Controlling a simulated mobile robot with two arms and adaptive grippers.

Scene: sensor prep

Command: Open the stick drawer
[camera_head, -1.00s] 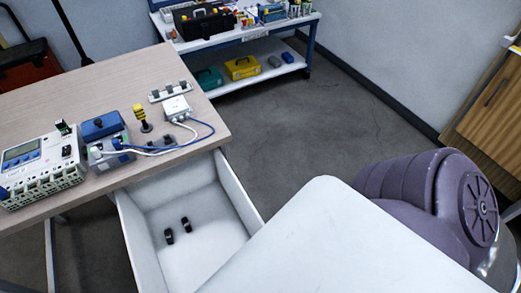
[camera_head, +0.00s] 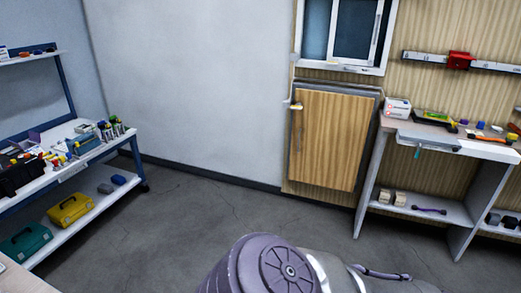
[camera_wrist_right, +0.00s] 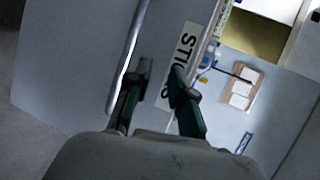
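A thin bright strip (camera_wrist_right: 131,45) runs along the panel, left of the label. My right gripper (camera_wrist_right: 161,72) is close to the panel, its two dark green fingers apart, one by the strip and one over the label's lower end. I cannot tell whether the fingers touch anything. The head view shows neither the drawer nor my left gripper.
In the head view, a blue-framed shelf (camera_head: 110,150) stands left, with a yellow case (camera_head: 70,208) and green case (camera_head: 26,243). A wooden wall cabinet (camera_head: 330,138) is shut. A workbench (camera_head: 470,148) stands right. Grey floor (camera_head: 200,215) between them is free.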

